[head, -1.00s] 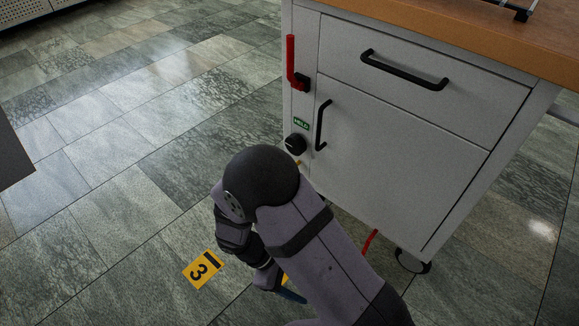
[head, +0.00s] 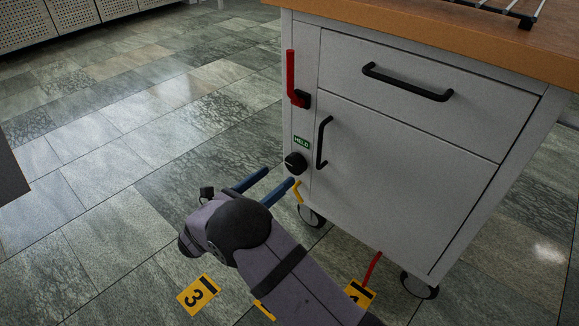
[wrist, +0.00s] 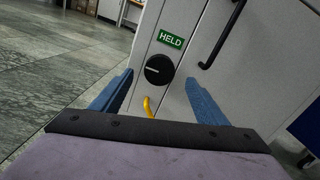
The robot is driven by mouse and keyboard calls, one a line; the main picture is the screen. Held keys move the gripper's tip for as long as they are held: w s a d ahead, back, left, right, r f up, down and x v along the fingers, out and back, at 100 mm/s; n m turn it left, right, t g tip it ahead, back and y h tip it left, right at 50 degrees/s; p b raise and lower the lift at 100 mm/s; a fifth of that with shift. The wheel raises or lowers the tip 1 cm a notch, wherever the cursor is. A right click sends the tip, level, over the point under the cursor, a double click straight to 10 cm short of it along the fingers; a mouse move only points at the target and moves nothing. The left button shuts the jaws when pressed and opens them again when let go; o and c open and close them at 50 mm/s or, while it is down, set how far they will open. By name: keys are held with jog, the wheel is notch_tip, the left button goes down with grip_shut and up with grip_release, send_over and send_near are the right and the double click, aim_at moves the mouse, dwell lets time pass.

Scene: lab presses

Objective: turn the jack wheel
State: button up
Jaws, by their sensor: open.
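A round black knob (head: 296,163) with a pale pointer mark sits on the left front strip of a white cabinet (head: 400,160), below a green HELD label (head: 301,142). It looks like the jack wheel. In the wrist view the knob (wrist: 159,69) lies between and beyond my fingertips. My gripper (head: 279,177) is open and empty, its two blue fingers pointing toward the strip just below and left of the knob. In the wrist view the fingers (wrist: 159,77) stand either side of the knob; contact cannot be told. A yellow lever (head: 298,190) is below the knob.
A red lever (head: 291,75) is above the label. A black door handle (head: 323,142) stands close right of the knob, and a drawer handle (head: 408,81) higher. A red pedal bar (head: 372,268) and castors (head: 419,285) are low down.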

aim_at(293, 164)
jog(key=b+x, duration=0.3)
jog(key=x, duration=0.3)
jog(key=shift+w+d+f+b, duration=0.1)
jog(key=shift+d+f+b, duration=0.1)
jog(key=shift+b, duration=0.1)
jog(key=shift+w+d+r, duration=0.15)
jog(key=shift+w+d, duration=0.15)
jog(key=shift+w, duration=0.1)
jog(key=c, duration=1.1)
